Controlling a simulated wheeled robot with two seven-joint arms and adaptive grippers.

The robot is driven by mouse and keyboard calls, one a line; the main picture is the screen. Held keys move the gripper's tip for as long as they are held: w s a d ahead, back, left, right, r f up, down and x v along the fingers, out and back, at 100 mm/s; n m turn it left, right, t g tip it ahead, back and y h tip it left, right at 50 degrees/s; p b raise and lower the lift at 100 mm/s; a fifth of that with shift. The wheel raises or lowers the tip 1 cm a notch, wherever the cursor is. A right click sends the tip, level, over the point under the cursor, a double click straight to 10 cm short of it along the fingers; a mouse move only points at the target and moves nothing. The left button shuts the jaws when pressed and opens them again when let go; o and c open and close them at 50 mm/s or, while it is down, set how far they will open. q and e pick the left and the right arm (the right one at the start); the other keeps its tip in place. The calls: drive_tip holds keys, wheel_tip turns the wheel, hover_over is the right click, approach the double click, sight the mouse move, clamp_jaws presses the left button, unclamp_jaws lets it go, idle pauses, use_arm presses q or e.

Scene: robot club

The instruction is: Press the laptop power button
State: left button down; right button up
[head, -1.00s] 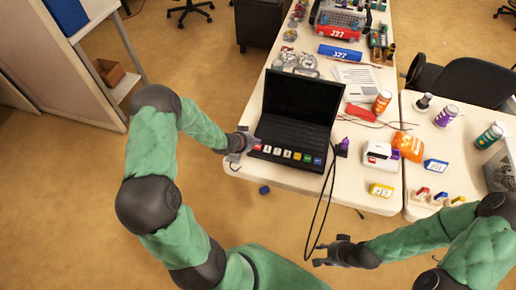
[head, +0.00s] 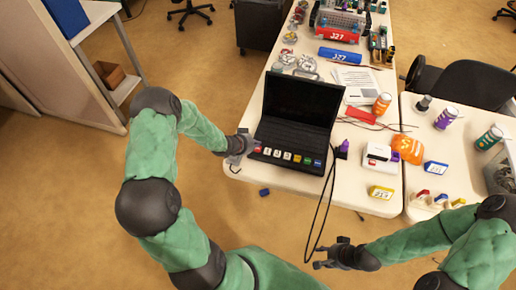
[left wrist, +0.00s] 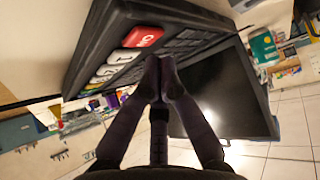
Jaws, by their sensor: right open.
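The black laptop (head: 290,135) lies open on the white table, its screen (head: 303,98) dark. A row of coloured buttons runs along its front edge, with a red one (head: 258,150) at the left end. In the left wrist view a red button with white lettering (left wrist: 142,36) shows close up. My left gripper (head: 245,147) is at the laptop's front left corner, beside the red button. Its fingers (left wrist: 161,72) meet at the tips, with nothing seen between them; contact with the laptop cannot be told. My right gripper (head: 328,253) is open and empty, low in front of the table.
A black cable (head: 322,205) hangs over the table's front edge. Cans and bottles are further right.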

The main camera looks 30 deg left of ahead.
sight(256, 149)
use_arm(q)
drive_tip(key=shift+f, duration=0.15)
drive_tip(key=shift+f+b, duration=0.35)
drive_tip(key=shift+f+b, duration=0.35)
drive_tip(key=shift+f, duration=0.05)
idle(1.0)
drive_tip(key=shift+r, duration=0.1)
drive_tip(key=shift+r+p, duration=0.8)
drive_tip(key=shift+r, duration=0.05)
wheel_tip(256, 149, up, 6)
drive_tip(key=p, duration=0.5)
